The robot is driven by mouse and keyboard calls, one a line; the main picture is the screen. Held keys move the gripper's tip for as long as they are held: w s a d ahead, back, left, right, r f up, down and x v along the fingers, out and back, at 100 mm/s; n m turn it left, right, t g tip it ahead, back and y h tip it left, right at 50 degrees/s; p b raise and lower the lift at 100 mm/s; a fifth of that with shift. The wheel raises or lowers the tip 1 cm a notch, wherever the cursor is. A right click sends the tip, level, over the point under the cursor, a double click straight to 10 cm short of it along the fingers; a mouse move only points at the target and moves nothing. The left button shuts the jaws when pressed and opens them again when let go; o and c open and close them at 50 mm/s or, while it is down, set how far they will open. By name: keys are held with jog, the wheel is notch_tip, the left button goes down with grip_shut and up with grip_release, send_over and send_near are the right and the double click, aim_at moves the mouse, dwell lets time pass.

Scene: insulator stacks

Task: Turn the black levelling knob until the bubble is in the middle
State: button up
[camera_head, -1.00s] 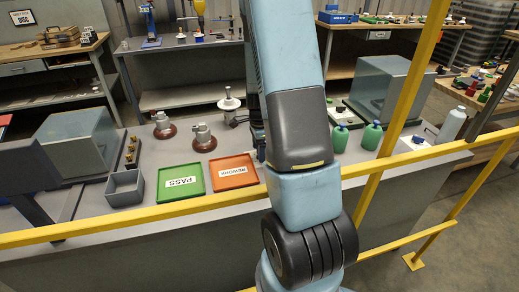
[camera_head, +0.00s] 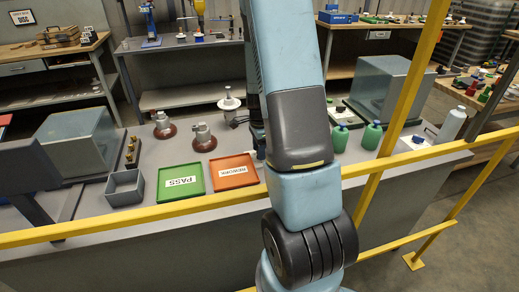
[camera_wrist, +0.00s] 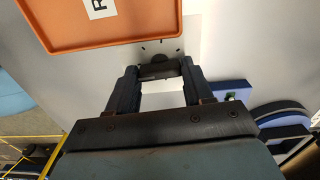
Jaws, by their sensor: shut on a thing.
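In the wrist view, my gripper (camera_wrist: 158,74) is shut on the black levelling knob (camera_wrist: 158,70), with one finger on each side of it. Dark tick marks surround the knob on a pale plate (camera_wrist: 190,48). A blue block (camera_wrist: 222,92) with a small pale green patch (camera_wrist: 230,96) is just right of the fingers. I cannot tell whether the patch is the level's window, and I make out no bubble. In the head view my own arm hides the gripper and the knob.
The orange REWORK tray (camera_head: 233,172) lies close to the knob, and it also fills the upper left of the wrist view (camera_wrist: 115,47). The green PASS tray (camera_head: 180,199) is left of it. Insulators (camera_head: 203,140) stand behind. Green bottles (camera_head: 371,137) are right of my arm. A yellow rail (camera_head: 120,227) crosses in front.

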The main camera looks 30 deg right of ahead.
jog(key=n, duration=0.4)
jog(key=shift+w+n, duration=0.1)
jog(key=shift+n, duration=0.3)
jog(key=n, duration=0.4)
jog(key=shift+n, duration=0.3)
jog(key=n, duration=0.5)
jog(key=shift+d, duration=0.1)
jog(key=n, duration=0.4)
jog(key=shift+n, duration=0.3)
jog(key=shift+r, duration=0.1)
jog(key=o, duration=1)
jog(key=shift+o, duration=0.2)
